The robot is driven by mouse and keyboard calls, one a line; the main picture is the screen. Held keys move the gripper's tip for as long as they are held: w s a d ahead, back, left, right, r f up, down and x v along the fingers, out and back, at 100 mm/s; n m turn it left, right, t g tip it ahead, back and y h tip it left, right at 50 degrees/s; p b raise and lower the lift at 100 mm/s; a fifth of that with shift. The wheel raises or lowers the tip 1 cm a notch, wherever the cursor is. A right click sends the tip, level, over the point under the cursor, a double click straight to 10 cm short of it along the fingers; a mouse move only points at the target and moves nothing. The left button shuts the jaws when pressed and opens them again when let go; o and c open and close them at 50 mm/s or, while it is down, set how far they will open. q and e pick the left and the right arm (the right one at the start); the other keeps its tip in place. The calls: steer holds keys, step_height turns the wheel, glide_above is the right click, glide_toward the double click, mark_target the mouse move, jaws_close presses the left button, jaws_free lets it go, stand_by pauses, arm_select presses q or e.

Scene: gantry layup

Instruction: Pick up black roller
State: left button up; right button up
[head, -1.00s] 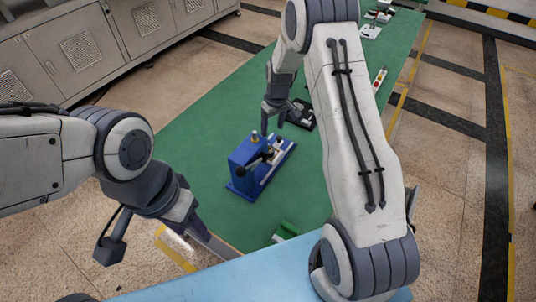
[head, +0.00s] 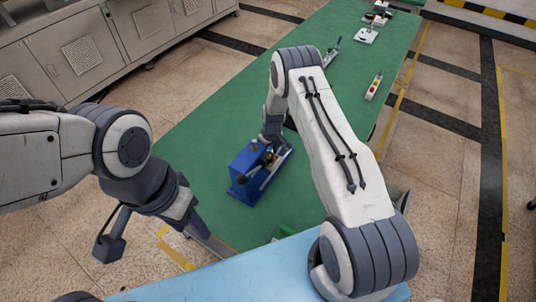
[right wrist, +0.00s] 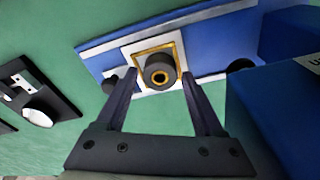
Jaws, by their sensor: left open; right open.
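The black roller (right wrist: 161,70) is a short dark cylinder with a brass-coloured centre, seen in the right wrist view. It sits in a gold-edged square on a white plate of the blue fixture (head: 243,184). My right gripper (right wrist: 157,82) is open, with one finger on each side of the roller in that view; I cannot tell whether they touch it. In the head view the right gripper (head: 268,148) is low over the fixture and hides the roller area. My left gripper (head: 206,232) is at the lower left, away from the fixture; nothing shows in it.
A tall blue block (right wrist: 275,120) stands close at right in the wrist view. A black tray with a white round part (right wrist: 38,108) lies at left. The green table (head: 215,125) is mostly clear, with a small button box (head: 374,86) and white parts (head: 368,35) farther back.

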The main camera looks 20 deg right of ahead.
steer(key=shift+f, duration=0.5)
jaws_close()
steer(key=shift+w, duration=0.1)
steer(key=shift+r, duration=0.2)
